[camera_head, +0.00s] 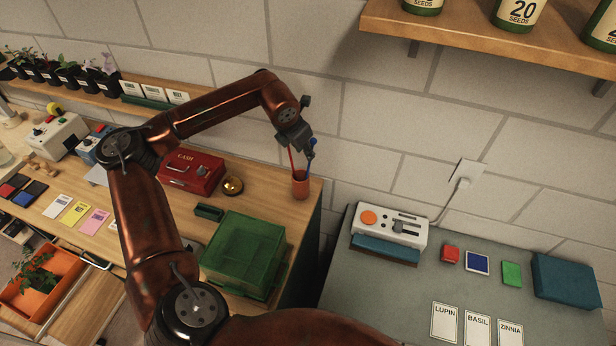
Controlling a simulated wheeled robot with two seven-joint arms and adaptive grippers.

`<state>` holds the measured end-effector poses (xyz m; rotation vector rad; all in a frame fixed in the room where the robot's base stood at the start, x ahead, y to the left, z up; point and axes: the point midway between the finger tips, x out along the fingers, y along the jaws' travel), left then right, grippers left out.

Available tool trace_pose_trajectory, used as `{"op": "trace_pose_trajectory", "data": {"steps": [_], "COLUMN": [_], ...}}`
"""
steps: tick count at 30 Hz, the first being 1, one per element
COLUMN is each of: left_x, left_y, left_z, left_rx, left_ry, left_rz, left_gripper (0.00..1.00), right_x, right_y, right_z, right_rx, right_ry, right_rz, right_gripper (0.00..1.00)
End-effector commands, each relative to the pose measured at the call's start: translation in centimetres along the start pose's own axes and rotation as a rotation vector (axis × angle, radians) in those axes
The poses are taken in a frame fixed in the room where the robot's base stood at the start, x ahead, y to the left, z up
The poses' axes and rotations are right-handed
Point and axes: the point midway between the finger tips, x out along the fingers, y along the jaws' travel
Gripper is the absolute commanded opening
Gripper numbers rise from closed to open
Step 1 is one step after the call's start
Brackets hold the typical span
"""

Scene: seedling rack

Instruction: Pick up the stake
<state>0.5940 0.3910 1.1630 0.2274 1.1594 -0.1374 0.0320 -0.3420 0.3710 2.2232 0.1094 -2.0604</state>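A terracotta-coloured cup (300,187) stands at the right end of the wooden counter. A thin red stick (291,158) and a blue item with a rounded head (311,148) stand up out of it. I cannot tell for sure which is the stake. My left gripper (299,146) points down just above the cup, at the upper ends of these items. Its fingers are small and dark and partly overlap them, so I cannot tell whether it is open or shut on one. My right gripper is out of view.
A red cash box (191,172), a brass bell (232,186) and a green clear-lidded box (243,252) stand near the cup. The grey table (380,290) at right holds a white device (391,229) and seed cards. A shelf (500,46) overhangs at upper right.

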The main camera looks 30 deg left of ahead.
Motion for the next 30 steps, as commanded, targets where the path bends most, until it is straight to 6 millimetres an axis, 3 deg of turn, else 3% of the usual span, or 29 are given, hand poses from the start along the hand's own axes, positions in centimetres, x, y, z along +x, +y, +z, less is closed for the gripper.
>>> {"op": "trace_pose_trajectory", "data": {"steps": [12, 20, 30], "left_x": [4.8, 5.3, 5.2], "left_y": [-0.9, -0.9, -0.9], "left_z": [0.7, 0.7, 0.7], "left_rx": [0.001, 0.002, 0.002], "left_ry": [0.0, -0.001, -0.001], "left_rz": [-0.003, -0.002, -0.002], "left_gripper": [0.27, 0.26, 0.03], "right_x": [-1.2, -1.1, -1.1], "right_y": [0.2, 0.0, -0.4], "right_z": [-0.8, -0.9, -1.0], "right_rx": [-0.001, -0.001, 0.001], "right_ry": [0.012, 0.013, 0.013], "right_rz": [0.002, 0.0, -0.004], "right_gripper": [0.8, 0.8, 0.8]}}
